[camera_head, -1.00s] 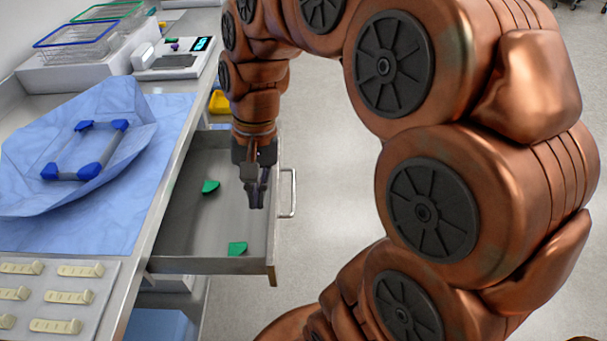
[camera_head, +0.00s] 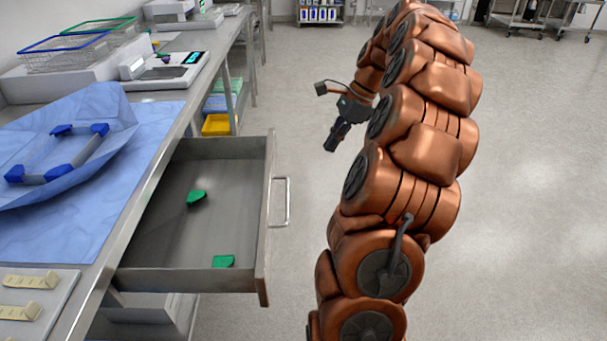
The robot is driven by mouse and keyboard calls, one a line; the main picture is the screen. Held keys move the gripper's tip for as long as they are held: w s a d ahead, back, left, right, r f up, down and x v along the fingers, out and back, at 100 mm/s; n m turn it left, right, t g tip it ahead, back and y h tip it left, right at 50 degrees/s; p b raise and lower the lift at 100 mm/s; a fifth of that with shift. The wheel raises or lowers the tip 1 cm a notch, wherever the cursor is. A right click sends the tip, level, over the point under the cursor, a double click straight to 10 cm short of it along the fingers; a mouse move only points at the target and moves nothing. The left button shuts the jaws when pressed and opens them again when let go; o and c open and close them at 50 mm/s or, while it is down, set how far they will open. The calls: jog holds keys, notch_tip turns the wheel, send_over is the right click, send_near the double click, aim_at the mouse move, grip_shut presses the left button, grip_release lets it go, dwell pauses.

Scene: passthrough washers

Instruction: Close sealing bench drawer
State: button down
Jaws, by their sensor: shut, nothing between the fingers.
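The sealing bench drawer (camera_head: 225,165) is pulled out to the right from under the bench top. It is a grey metal drawer with a bar handle (camera_head: 287,201) on its front. Two green pieces lie inside, one near the middle (camera_head: 196,197) and one at the near side (camera_head: 223,261). My gripper (camera_head: 331,146) is shut and empty. It hangs in the air to the right of the drawer front and handle, apart from both, and points down and left.
The bench top (camera_head: 150,200) carries a blue wrap (camera_head: 110,190) with a blue-cornered frame, a tray of cream strips (camera_head: 35,300), a scale-like device (camera_head: 165,70) and wire baskets (camera_head: 75,50). A yellow bin (camera_head: 216,125) sits below. The floor (camera_head: 530,210) to the right is clear.

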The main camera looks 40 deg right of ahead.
jog(key=w+a+f, duration=0.4)
jog(key=a+f, duration=0.3)
jog(key=f, duration=0.1)
jog(key=shift+b, duration=0.3)
jog(key=shift+w+a, duration=0.1)
jog(key=shift+a, duration=0.1)
dwell(0.4)
